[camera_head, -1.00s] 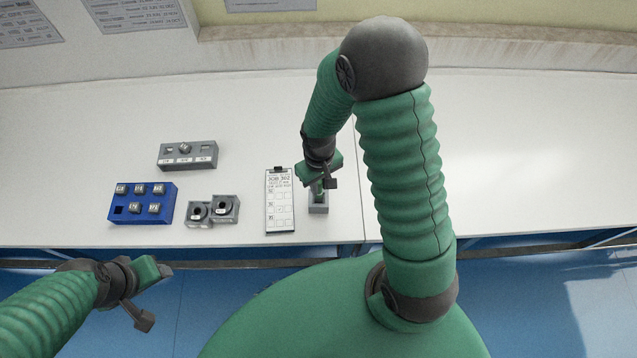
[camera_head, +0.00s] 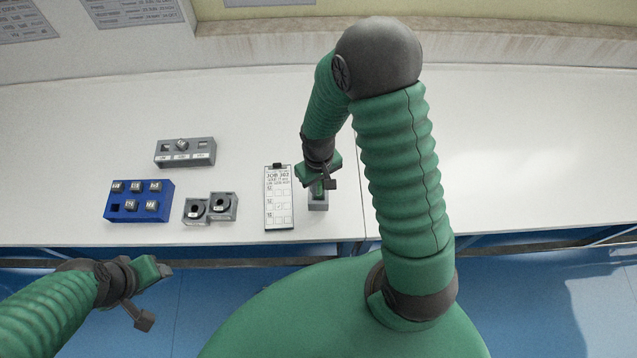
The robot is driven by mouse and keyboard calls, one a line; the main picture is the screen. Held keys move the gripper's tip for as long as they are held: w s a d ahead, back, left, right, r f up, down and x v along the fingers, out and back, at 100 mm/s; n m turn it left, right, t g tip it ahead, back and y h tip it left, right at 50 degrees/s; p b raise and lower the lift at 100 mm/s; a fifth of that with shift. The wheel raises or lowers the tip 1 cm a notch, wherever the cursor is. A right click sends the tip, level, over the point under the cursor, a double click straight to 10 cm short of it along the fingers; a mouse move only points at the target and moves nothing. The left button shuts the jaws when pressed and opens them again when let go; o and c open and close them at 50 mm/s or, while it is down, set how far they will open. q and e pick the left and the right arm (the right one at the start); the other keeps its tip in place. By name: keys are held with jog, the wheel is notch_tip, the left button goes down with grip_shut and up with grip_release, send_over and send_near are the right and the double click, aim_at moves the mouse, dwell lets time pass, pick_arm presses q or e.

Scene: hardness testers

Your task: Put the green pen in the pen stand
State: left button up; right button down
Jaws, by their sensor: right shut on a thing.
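The pen stand (camera_head: 318,206) is a small grey block near the front edge of the table, just right of the clipboard. My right gripper (camera_head: 320,184) is directly above it, pointing down and shut on the green pen (camera_head: 317,190). Only a short green piece of the pen shows between the jaws and the stand. The pen's lower end is at the stand's top, but I cannot tell how deep it sits. My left gripper (camera_head: 155,295) is open and empty, in front of the table at the lower left.
A clipboard (camera_head: 278,205) with a job sheet lies left of the stand. Further left are two grey testers (camera_head: 209,207), a blue tray (camera_head: 112,210) with several small blocks, and a grey three-slot holder (camera_head: 184,159). The table's right side is clear.

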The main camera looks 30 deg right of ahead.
jog(key=shift+f+b, duration=0.8)
jog(key=shift+f, duration=0.4)
jog(key=c, duration=1.2)
grip_release()
jog(key=shift+r, duration=0.1)
jog(key=shift+c, duration=0.2)
notch_tip(320, 180, up, 17)
jog(key=p, duration=0.1)
jog(key=shift+w, duration=0.15)
jog(key=s+a+f+t, duration=0.2)
jog(key=s+a, duration=0.2)
jog(key=shift+s+a+f+t, duration=0.3)
jog(key=shift+a+t, duration=0.1)
